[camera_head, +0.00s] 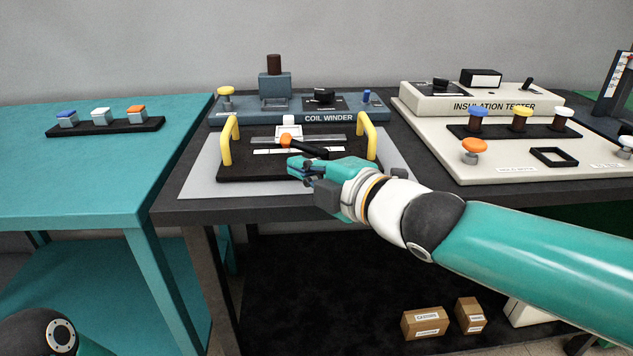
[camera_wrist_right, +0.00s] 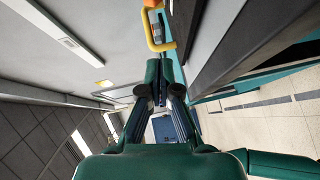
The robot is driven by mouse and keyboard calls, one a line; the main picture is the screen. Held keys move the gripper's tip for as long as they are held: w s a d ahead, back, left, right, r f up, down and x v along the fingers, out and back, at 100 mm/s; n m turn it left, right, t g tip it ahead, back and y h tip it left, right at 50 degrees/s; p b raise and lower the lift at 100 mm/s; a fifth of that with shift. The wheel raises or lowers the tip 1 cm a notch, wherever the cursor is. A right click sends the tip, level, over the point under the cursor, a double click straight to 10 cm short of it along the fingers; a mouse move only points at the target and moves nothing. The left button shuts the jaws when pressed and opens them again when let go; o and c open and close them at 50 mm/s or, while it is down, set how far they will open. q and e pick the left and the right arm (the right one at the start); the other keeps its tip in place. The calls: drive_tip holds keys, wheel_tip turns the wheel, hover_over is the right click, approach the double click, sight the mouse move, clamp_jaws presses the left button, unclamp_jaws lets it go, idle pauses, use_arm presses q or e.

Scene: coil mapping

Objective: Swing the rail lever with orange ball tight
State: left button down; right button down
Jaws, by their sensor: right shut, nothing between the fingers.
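The rail lever is a black bar (camera_head: 308,149) with an orange ball (camera_head: 286,139) at its left end. It lies slantwise over the black rail fixture (camera_head: 235,171), between two yellow handles. My right gripper (camera_head: 296,168) is shut and empty, just in front of the lever and pointing left. In the head view its tips are a little below the ball; I cannot tell whether they touch the lever. The right wrist view shows the shut fingers (camera_wrist_right: 160,92) and a yellow handle (camera_wrist_right: 156,32) beyond them. My left gripper is out of view.
The yellow handles (camera_head: 227,142) (camera_head: 367,138) stand up on either side of the lever. The coil winder (camera_head: 270,116) is behind. The insulation tester (camera_head: 430,102) and its panel with knobs are to the right. The teal table (camera_head: 90,185) at left is mostly clear.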

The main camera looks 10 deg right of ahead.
drive_tip(key=v, duration=0.4)
drive_tip(key=shift+s+a, duration=0.3)
drive_tip(key=shift+s, duration=0.05)
